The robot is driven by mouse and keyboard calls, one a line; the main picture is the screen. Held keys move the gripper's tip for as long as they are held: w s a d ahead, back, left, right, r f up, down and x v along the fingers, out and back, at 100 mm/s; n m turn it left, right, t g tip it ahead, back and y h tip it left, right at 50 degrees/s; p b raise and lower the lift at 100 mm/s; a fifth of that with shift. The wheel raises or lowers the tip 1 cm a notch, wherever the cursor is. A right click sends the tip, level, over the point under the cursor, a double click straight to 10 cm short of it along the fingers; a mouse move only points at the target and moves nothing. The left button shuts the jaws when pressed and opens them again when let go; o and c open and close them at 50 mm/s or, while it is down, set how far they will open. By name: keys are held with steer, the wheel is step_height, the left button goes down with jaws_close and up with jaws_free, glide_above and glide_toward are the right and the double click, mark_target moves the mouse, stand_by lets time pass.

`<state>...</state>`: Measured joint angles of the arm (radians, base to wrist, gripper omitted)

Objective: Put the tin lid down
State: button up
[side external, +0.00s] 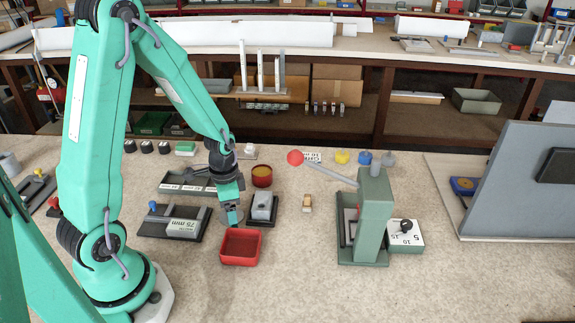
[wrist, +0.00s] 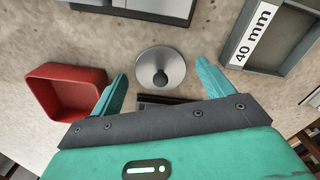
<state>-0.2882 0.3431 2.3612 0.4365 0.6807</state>
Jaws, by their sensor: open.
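The tin lid (wrist: 150,60) is a round silver disc with a dark knob at its centre, seen from above in the wrist view. It appears to lie flat, and its knob shows between the fingers of my gripper (wrist: 163,73). The teal fingers are spread apart, with visible gaps to the knob on both sides. In the side view my gripper (side external: 233,216) points down just behind the red bin (side external: 240,261), and I cannot make out the lid there. A round red tin (side external: 262,183) with a yellowish inside stands behind the gripper.
The red bin also shows left of the fingers in the wrist view (wrist: 44,92). A tray labelled 40 mm (wrist: 283,65) is at right. A grey block on a dark base (side external: 263,207) stands close beside my gripper. A green lever press (side external: 371,225) stands right; the front worktop is clear.

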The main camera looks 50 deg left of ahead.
steer(key=shift+r, duration=0.1)
step_height(320, 180, up, 13)
stand_by(0.9)
stand_by(0.5)
steer(key=s+d+r+n+t, duration=0.4)
steer(key=s+d+r, duration=0.3)
steer(key=d+r, duration=0.2)
step_height(320, 180, up, 2)
steer(key=shift+s+r+n+t, duration=0.15)
steer(key=shift+s+n+t, duration=0.15)
steer(key=shift+t, duration=0.5)
